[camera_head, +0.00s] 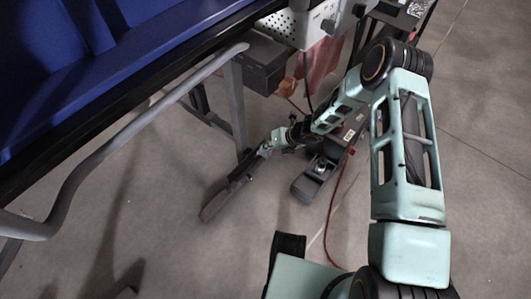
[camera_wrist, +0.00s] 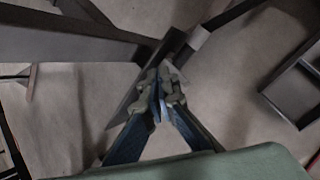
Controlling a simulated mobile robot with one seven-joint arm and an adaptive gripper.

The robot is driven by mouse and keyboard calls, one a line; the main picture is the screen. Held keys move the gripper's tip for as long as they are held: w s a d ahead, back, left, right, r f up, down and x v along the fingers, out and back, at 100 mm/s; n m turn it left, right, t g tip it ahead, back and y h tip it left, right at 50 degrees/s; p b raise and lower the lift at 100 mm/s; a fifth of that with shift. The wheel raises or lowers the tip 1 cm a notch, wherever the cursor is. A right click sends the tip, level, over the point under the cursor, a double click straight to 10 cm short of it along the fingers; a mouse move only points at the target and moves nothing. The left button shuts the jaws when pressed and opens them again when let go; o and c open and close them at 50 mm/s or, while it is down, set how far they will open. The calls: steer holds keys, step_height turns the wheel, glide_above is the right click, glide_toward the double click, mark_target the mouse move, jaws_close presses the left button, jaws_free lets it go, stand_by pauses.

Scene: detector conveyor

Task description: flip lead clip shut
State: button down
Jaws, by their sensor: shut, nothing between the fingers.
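I cannot make out the lead clip for certain in either view. My gripper (camera_wrist: 160,82) is shut and empty in the wrist view, its fingertips together in front of a dark flat bar. In the head view my gripper (camera_head: 263,150) reaches down and left, low beside the grey conveyor leg. A thin red lead (camera_head: 333,205) runs along the floor to the right of my gripper. A dark grey unit with a black round part on top (camera_head: 319,172) lies near that lead, partly next to my arm.
The blue-topped conveyor (camera_head: 100,70) and its grey curved rail (camera_head: 120,125) fill the left. Its leg (camera_head: 236,105) stands close to my gripper, with a dark foot bar (camera_head: 215,203) low down. A white perforated box (camera_head: 293,24) is at the top.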

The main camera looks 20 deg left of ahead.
mark_target(270, 152)
steer(key=shift+s+d+f, duration=0.1)
steer(key=shift+d+f, duration=0.1)
steer(key=shift+f, duration=1.45)
stand_by(1.6)
steer(key=shift+r, duration=0.15)
steer(key=shift+a+r+p, duration=0.2)
steer(key=shift+r+p, duration=0.8)
steer(key=shift+r, duration=0.9)
steer(key=shift+w+a+r+p, duration=0.2)
steer(key=shift+r+p, duration=0.55)
steer(key=shift+r, duration=0.5)
steer(key=shift+w+a+r+p, duration=0.15)
steer(key=shift+r+p, duration=0.55)
steer(key=shift+r, duration=0.5)
steer(key=shift+s, duration=0.1)
